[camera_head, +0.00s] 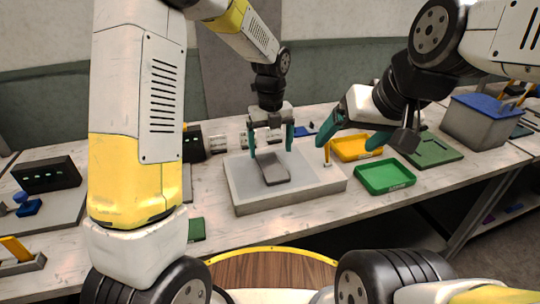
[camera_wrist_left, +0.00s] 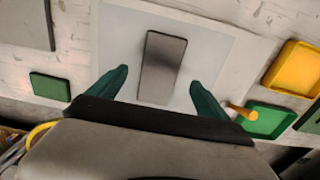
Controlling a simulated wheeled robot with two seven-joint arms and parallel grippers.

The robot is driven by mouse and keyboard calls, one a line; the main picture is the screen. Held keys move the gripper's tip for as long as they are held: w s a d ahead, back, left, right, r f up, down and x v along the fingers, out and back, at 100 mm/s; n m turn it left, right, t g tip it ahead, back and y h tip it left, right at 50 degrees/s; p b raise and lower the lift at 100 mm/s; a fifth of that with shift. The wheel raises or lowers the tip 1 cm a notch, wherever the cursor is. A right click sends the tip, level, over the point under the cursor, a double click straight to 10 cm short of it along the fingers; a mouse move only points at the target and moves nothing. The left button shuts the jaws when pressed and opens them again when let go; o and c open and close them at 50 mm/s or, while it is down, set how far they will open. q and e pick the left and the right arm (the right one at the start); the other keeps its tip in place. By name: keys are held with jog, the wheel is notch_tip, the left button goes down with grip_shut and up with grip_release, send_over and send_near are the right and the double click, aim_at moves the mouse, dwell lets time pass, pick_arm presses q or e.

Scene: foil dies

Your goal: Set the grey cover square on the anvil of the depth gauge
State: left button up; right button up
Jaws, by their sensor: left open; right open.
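The grey cover (camera_head: 274,169), a flat oblong plate, lies on a broad pale grey block (camera_head: 325,188) at mid-table, slightly skewed to its edges. In the left wrist view the cover (camera_wrist_left: 162,68) shows between the fingers, a little beyond their tips. My left gripper (camera_head: 271,147) is open and points down over the cover, its teal fingers apart on either side, with no contact visible. My right gripper (camera_head: 349,141) is open and empty, above the table to the right of the block. I cannot tell for certain which fixture is the depth gauge or its anvil.
Yellow (camera_head: 357,148) and green (camera_head: 386,176) trays lie right of the block, with a small yellow post (camera_head: 327,154) between. A grey bin with a blue lid (camera_head: 484,108) stands far right. A black box with lights (camera_head: 47,174) stands left. White table shows in front.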

aim_at(272, 165)
pick_arm(q)
jog(key=f, duration=0.5)
jog(key=shift+s+d, duration=0.15)
jog(key=shift+s, duration=0.25)
jog(key=c, duration=1.7)
jog(key=shift+o, duration=0.2)
jog(key=shift+r, duration=0.1)
